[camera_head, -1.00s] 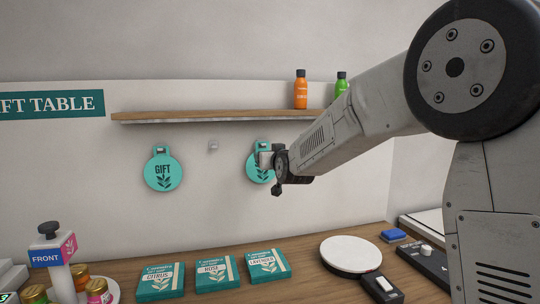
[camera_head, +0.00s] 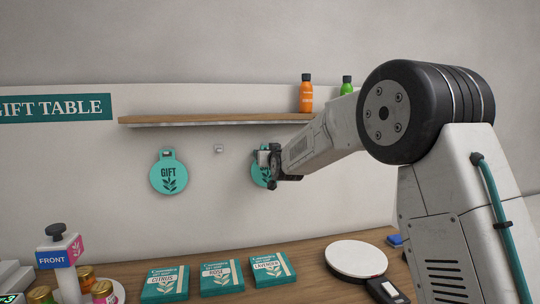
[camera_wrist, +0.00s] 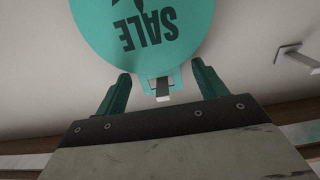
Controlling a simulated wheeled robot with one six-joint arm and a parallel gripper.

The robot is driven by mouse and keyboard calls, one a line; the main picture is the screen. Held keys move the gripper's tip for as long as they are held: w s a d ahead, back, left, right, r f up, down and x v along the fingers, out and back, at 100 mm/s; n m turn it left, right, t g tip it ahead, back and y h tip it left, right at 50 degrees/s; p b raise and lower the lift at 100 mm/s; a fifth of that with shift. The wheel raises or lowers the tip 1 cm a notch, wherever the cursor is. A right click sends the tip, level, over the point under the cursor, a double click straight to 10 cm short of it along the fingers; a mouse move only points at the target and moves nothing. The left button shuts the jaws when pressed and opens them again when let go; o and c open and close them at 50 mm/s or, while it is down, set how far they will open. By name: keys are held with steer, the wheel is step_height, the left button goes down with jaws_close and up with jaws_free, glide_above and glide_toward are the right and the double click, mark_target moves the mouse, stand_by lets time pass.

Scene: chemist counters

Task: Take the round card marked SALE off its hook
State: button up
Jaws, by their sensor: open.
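The round teal card marked SALE (camera_wrist: 148,25) hangs on the wall and shows upside down in the wrist view. Its narrow tab with a slot sits on a pale hook (camera_wrist: 162,97). My gripper (camera_wrist: 163,82) is open, with one finger on each side of the tab and visible gaps between. In the head view the SALE card (camera_head: 258,178) is mostly hidden behind my gripper (camera_head: 266,163), so its lettering does not show there.
A teal GIFT card (camera_head: 168,173) hangs to the left, with an empty hook (camera_head: 218,149) between the cards. A wooden shelf (camera_head: 200,120) with an orange bottle (camera_head: 306,94) is just above. Boxes (camera_head: 220,278) and a round white plate (camera_head: 356,259) are on the counter below.

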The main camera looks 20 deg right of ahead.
steer(key=c, duration=1.1)
steer(key=shift+o, duration=0.2)
steer(key=shift+r, duration=0.4)
steer(key=shift+s, duration=0.15)
steer(key=shift+s, duration=2.1)
steer(key=s, duration=0.6)
steer(key=shift+s, duration=0.4)
